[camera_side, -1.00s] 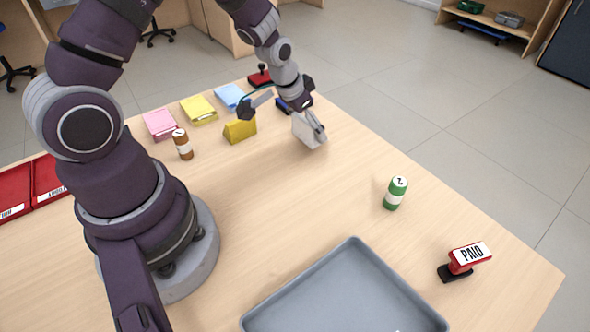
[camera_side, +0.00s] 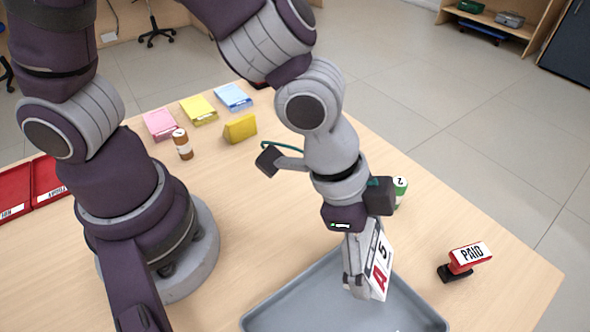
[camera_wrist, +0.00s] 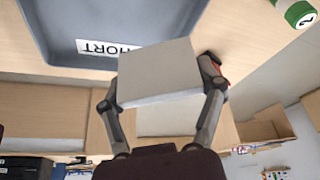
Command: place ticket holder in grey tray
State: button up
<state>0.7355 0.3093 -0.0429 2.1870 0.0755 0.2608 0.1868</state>
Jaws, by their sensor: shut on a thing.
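The ticket holder (camera_side: 380,268) is a white and grey wedge-like block with a red "A" and a dark character on one face. My gripper (camera_side: 358,285) is shut on it, and it hangs tilted over the back right part of the grey tray (camera_side: 295,300). In the wrist view the ticket holder (camera_wrist: 158,72) sits between the two fingers of my gripper (camera_wrist: 160,92), its plain grey side showing. The tray (camera_wrist: 65,30) shows behind it, with a white label partly hidden by the holder. I cannot tell whether the holder touches the tray.
A red "PAID" stamp (camera_side: 464,260) stands right of the tray. A green roll (camera_side: 400,190) is partly behind my wrist. A brown bottle (camera_side: 182,144), a yellow wedge (camera_side: 240,128) and coloured pads (camera_side: 198,109) are farther back. Red trays (camera_side: 45,180) lie at left.

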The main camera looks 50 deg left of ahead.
jog(key=m, duration=0.2)
send_over(338, 329)
jog(key=shift+g, duration=0.4)
notch_tip(338, 329, down, 8)
jog(key=shift+f, duration=0.1)
jog(key=shift+f, duration=0.1)
jog(key=o, duration=1.2)
jog(key=shift+c, duration=0.2)
